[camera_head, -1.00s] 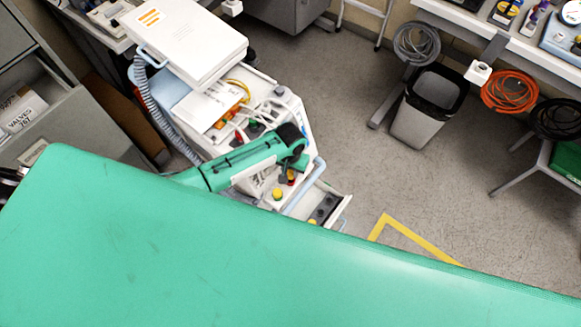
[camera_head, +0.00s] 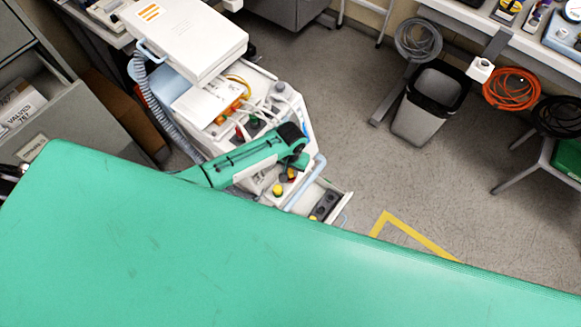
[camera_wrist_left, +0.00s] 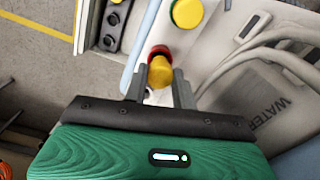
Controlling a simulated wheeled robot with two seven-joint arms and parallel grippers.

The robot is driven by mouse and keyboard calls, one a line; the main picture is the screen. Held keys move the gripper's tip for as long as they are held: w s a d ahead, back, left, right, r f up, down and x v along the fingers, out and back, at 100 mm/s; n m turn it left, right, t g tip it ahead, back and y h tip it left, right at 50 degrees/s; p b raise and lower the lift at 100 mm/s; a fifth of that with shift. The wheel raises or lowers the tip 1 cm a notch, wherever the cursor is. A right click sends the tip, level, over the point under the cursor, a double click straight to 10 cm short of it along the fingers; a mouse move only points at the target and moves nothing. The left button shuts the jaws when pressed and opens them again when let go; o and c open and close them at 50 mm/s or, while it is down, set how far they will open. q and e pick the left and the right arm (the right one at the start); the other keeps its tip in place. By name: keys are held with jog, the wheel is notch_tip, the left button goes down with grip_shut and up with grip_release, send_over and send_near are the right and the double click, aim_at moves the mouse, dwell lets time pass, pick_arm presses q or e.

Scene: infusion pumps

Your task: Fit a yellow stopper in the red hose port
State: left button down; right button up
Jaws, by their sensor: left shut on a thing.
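My left gripper (camera_wrist_left: 160,88) is shut on a yellow stopper (camera_wrist_left: 160,72) in the left wrist view. The red hose port (camera_wrist_left: 159,51) shows as a red rim directly behind the stopper, partly covered by it. I cannot tell whether the stopper is seated in the port or just in front of it. In the head view the left gripper (camera_head: 287,178) is at the front of the white pump cart, by the red port. Another yellow stopper (camera_wrist_left: 186,13) is on the cart's face beside the red port; it also shows in the head view (camera_head: 277,190). My right gripper is not in view.
An open drawer (camera_head: 341,205) with a dark slotted holder (camera_head: 325,205) juts out right of the ports. Pale hoses and a light blue rail (camera_head: 306,183) run close by. A large green surface (camera_head: 200,240) fills the foreground.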

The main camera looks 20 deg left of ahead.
pick_arm(q)
jog(key=shift+f+b, duration=0.45)
jog(key=shift+f, duration=0.75)
jog(key=c, duration=1.1)
grip_release()
jog(key=shift+o, duration=0.2)
jog(key=shift+r, duration=0.1)
notch_tip(320, 180, up, 14)
